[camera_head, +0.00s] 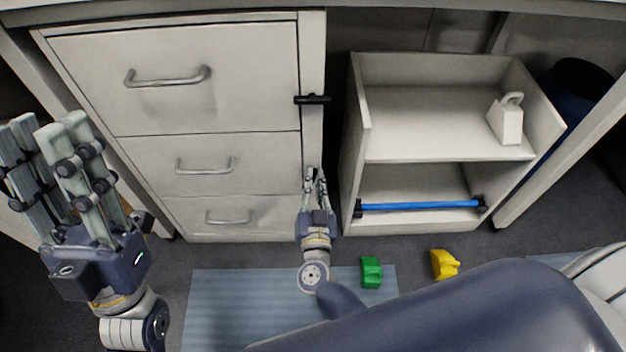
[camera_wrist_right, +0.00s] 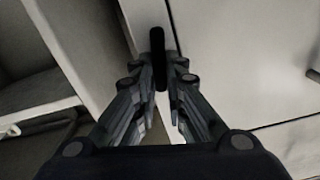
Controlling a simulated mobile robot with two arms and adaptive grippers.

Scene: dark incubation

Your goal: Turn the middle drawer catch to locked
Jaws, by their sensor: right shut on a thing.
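The middle drawer (camera_head: 260,170) is closed, with a metal bar handle, in a pale three-drawer cabinet. My right gripper (camera_head: 316,174) is at the cabinet's right upright beside this drawer. In the right wrist view it is shut on a black bar-shaped catch (camera_wrist_right: 158,50), which stands between the fingertips. The catch runs lengthwise along the upright, roughly square to the drawer gap. In the head view the gripper hides most of it. Another black catch (camera_head: 312,99) lies crosswise on the upright by the top drawer (camera_head: 240,60). My left gripper (camera_head: 48,122) is open and empty at the left.
An open shelf unit (camera_head: 357,130) stands right of the cabinet, with a white weight-like block (camera_head: 506,120) and a blue bar (camera_head: 420,206).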

